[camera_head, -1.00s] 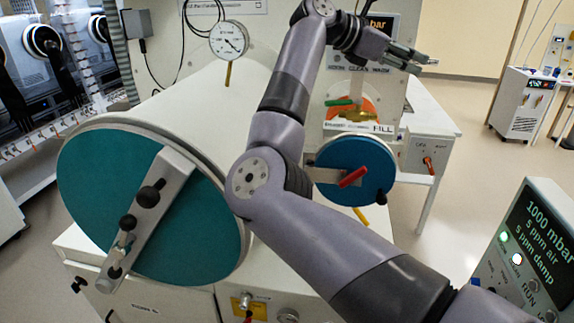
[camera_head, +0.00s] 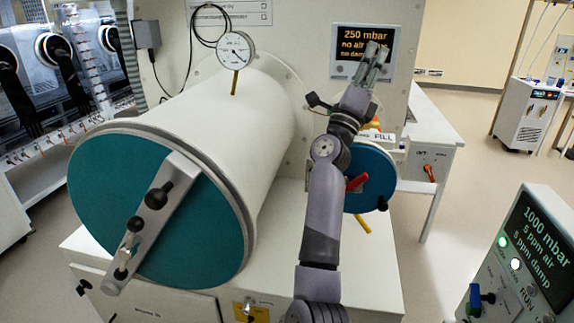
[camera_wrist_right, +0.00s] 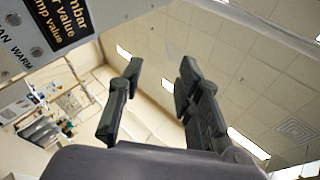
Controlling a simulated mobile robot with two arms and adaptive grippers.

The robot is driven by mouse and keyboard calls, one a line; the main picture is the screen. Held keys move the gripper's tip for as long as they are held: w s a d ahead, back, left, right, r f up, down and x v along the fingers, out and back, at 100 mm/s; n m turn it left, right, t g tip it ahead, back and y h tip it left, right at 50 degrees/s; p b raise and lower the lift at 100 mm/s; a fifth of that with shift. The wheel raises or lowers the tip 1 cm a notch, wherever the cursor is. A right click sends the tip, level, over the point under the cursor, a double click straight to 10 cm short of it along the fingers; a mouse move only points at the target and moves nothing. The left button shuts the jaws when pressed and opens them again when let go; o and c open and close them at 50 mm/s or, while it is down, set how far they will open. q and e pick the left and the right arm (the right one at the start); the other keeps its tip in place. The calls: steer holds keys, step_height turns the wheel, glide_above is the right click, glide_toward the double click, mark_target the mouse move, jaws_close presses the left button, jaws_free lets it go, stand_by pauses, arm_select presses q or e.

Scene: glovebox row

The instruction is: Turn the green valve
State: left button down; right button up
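The green valve handle does not show now in the head view; my right forearm and wrist cover the place where it showed earlier, above the FILL label (camera_head: 383,138). My right gripper (camera_head: 377,52) points up in front of the dark display on the back panel, above that place. In the right wrist view the gripper (camera_wrist_right: 160,78) has its two fingers apart with nothing between them, and no valve shows there. My left gripper is not in view.
A large white cylinder with a teal door (camera_head: 125,205) fills the left. A small blue door (camera_head: 380,180) with a red handle (camera_head: 357,183) is partly behind my right arm. A gauge (camera_head: 235,48) stands on the cylinder. A display box (camera_head: 525,255) stands at lower right.

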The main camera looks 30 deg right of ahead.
steer(key=w+a+f+n+t+y, duration=0.2)
steer(key=a+f+n+t+y, duration=0.2)
steer(key=a+f+n+y, duration=0.4)
steer(key=w+a+f+n+t+y, duration=0.3)
steer(key=a+f+n+t+y, duration=0.2)
steer(key=a+f+n+y, duration=0.4)
steer(key=shift+a+f+n+y, duration=0.3)
steer(key=shift+f+n+y, duration=2.55)
steer(key=shift+n, duration=2.45)
steer(key=shift+c, duration=0.3)
